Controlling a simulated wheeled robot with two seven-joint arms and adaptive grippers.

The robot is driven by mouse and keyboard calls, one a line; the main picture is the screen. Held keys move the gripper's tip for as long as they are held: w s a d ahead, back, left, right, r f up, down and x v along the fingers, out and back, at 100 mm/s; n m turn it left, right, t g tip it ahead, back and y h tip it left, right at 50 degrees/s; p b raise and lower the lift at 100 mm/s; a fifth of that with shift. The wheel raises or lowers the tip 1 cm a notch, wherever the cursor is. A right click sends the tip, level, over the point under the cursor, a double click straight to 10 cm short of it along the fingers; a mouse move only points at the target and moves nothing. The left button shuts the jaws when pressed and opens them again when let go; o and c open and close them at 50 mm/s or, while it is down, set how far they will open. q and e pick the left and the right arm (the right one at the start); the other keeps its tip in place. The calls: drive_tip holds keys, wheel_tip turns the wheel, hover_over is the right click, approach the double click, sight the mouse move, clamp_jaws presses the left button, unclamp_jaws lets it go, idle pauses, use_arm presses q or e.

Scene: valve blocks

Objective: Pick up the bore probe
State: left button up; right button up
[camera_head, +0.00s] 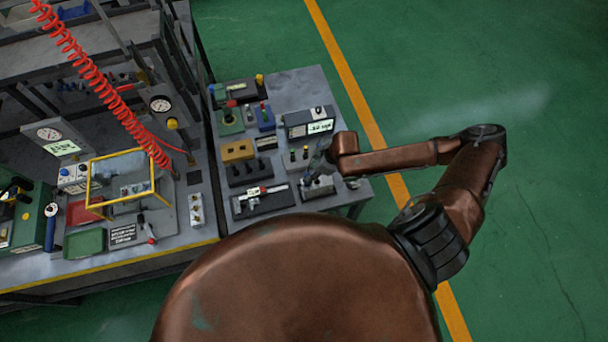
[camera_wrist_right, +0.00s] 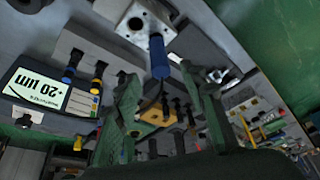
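A blue-handled cylinder (camera_wrist_right: 160,58), which looks like the bore probe, shows in the right wrist view by a pale metal block with a round hole (camera_wrist_right: 122,14). Whether it sits in the block is unclear. My right gripper (camera_wrist_right: 165,88) has its two green fingers apart, with the blue handle between and just beyond the tips. I see no finger closed on it. In the head view my right gripper (camera_head: 318,166) is over the right front of the grey bench, small and partly hidden by its wrist. My left gripper is not in view.
A gauge with a lit display (camera_head: 320,127) stands just behind the gripper, with a dark stand of small-handled tools (camera_head: 297,156) beside it. A caliper on a dark block (camera_head: 263,198) lies to the left. A red coiled hose (camera_head: 105,85) hangs over the left bench.

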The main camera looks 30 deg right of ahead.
drive_tip(key=f, duration=0.1)
drive_tip(key=f+p, duration=0.1)
drive_tip(key=f, duration=0.1)
drive_tip(key=shift+w+a+f, duration=0.1)
drive_tip(key=shift+w+a, duration=0.05)
drive_tip(key=shift+a, duration=0.05)
drive_tip(key=x, duration=0.2)
drive_tip(key=p+x, duration=0.1)
drive_tip(key=x, duration=0.1)
drive_tip(key=shift+s+d, duration=0.15)
drive_tip(key=shift+s, duration=0.1)
drive_tip(key=shift+f, duration=0.15)
drive_tip(key=c, duration=0.7)
clamp_jaws()
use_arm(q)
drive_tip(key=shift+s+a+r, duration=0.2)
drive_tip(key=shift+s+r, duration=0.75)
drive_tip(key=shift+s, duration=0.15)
